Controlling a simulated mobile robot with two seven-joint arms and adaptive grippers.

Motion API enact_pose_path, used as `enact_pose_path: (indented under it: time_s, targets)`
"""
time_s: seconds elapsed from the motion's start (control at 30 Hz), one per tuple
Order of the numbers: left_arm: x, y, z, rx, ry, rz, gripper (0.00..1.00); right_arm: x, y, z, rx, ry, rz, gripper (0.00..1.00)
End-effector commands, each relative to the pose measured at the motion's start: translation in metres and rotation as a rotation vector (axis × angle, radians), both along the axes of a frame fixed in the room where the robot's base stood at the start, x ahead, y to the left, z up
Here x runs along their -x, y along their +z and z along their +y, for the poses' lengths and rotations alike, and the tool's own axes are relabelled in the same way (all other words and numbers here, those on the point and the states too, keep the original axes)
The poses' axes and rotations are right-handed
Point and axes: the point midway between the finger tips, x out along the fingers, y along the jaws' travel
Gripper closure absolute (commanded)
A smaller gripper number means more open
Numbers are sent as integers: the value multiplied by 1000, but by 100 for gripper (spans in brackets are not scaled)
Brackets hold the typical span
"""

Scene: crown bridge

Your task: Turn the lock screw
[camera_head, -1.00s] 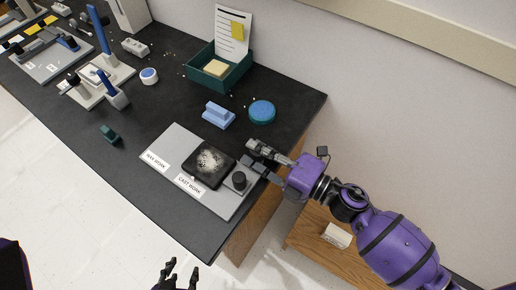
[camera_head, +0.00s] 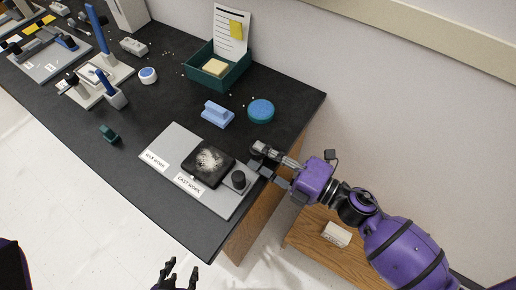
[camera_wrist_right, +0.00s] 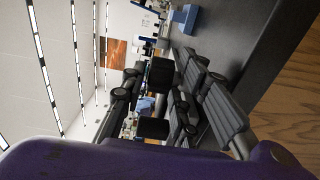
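No part is clearly readable as the lock screw. A black round knob-like cylinder (camera_head: 238,179) stands on the right end of the grey board (camera_head: 222,203), beside a dark square block with a whitish patch (camera_head: 208,162). My right gripper (camera_head: 259,160) is at the board's right edge, just beyond the cylinder, its two fingers apart and nothing seen between them. In the right wrist view its dark finger pads (camera_wrist_right: 157,102) are also apart. My left gripper (camera_head: 178,273) is at the bottom edge, off the bench, with spread fingers and empty.
Small blue-handled devices (camera_head: 108,90) stand at the bench's left. A light-blue block (camera_head: 217,113), a round blue pad (camera_head: 261,111) and a green tray (camera_head: 235,76) lie behind the board. A small green piece (camera_head: 109,134) lies left. The black bench top (camera_head: 160,105) has free room mid-left.

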Motion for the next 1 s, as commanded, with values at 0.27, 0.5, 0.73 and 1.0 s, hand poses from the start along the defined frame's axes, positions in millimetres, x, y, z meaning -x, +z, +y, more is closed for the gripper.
enact_pose_path:
  time_s: [0.27, 0.5, 0.73, 1.0]
  targets:
    - [-1, 0, 0, 1, 1, -1, 60, 34, -1, -51, 1, -2, 4, 72]
    - [-1, 0, 0, 1, 1, -1, 60, 52, 0, -77, 0, -1, 1, 72]
    - [-1, 0, 0, 1, 1, -1, 60, 55, 1, -82, 0, 0, -1, 72]
    - [-1, 0, 0, 1, 1, -1, 60, 54, 0, -82, -1, -1, -1, 72]
